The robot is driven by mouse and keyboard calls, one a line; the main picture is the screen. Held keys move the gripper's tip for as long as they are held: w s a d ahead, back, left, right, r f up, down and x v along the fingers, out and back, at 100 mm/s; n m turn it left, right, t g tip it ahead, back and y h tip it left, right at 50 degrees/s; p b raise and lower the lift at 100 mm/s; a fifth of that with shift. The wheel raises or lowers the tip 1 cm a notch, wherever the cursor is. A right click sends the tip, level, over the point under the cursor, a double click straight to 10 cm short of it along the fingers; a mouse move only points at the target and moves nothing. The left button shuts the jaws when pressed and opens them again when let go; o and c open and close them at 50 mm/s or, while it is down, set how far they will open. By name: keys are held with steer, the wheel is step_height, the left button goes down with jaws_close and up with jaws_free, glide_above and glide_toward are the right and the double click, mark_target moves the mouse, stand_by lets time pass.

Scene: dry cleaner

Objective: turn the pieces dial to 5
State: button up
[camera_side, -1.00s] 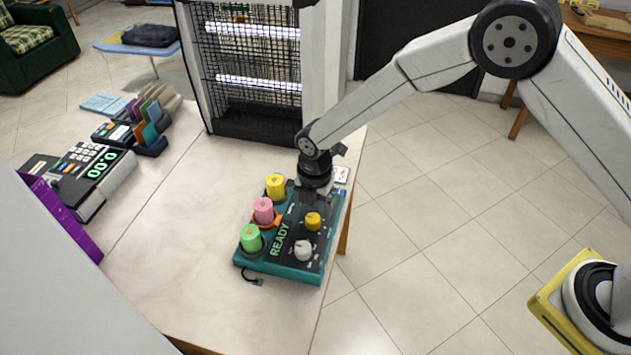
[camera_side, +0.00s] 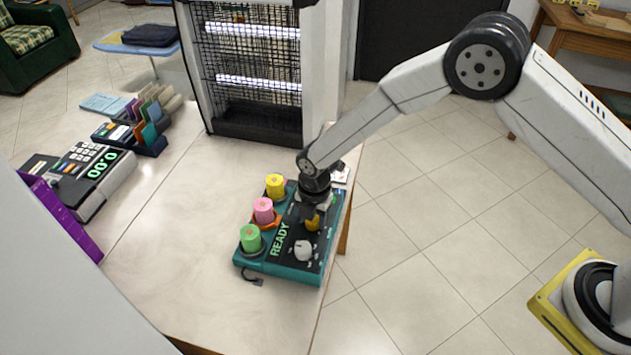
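A teal machine (camera_side: 285,272) with a dark panel and a green READY display lies near the table's right edge. On its panel are a yellow-orange dial (camera_side: 313,224) and a white dial (camera_side: 303,249) nearer the camera. I cannot read which of them is the pieces dial, or their settings. My gripper (camera_side: 309,213) points down at the yellow-orange dial, at its far side, and hides its upper part. The fingers are too small and dark to tell whether they are open, shut or touching the dial.
Yellow (camera_side: 275,186), pink (camera_side: 263,210) and green (camera_side: 250,238) rolls stand along the machine's left side. A cash register (camera_side: 92,178) and a card holder (camera_side: 140,128) are further left. A tall wire-grid unit (camera_side: 255,75) stands behind. The table's middle is clear.

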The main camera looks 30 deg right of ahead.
jaws_close()
